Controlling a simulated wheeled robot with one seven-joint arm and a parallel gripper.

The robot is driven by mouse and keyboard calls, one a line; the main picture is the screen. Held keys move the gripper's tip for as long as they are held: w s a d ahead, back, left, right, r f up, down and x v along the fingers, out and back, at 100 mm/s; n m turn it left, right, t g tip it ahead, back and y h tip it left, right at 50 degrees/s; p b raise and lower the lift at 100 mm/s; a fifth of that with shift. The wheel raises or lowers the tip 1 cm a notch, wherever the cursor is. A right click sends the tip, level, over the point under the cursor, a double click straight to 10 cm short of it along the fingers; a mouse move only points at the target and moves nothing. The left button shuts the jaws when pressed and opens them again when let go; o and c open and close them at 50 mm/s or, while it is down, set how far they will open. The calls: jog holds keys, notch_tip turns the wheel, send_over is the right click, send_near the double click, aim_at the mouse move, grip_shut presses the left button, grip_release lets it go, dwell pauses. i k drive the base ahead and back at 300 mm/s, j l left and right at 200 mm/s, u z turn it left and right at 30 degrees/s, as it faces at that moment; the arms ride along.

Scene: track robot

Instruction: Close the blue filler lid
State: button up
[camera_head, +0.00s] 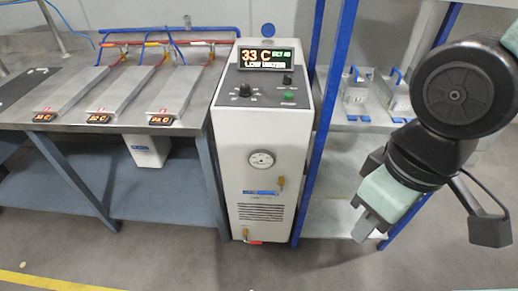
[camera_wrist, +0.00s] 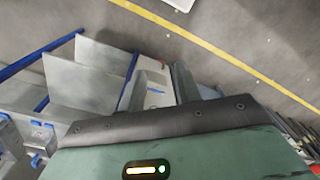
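The white chiller unit (camera_head: 262,150) stands in the middle of the head view. Its display (camera_head: 266,58) reads 33 C and LOW WATER. A round blue disc (camera_head: 268,30) shows just above the display's back edge. It looks like the blue filler lid standing up, but the filler opening and hinge are hidden. My gripper (camera_head: 370,227) hangs to the right of the chiller, well below its top and apart from it. In the wrist view my gripper (camera_wrist: 158,82) points down, with its fingers apart and nothing held. The lid cannot be made out there.
A blue-framed shelf rack (camera_head: 340,160) stands right of the chiller, holding metal boxes with blue handles (camera_head: 356,92). A bench (camera_head: 195,125) with several metal plates and red and blue hoses stands to the left. Grey floor (camera_head: 170,265) lies clear in front.

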aim_at(268, 30)
jog(key=i+j, duration=0.55)
jog(key=i, duration=0.15)
jog(key=i+j, duration=0.55)
jog(key=i, duration=0.2)
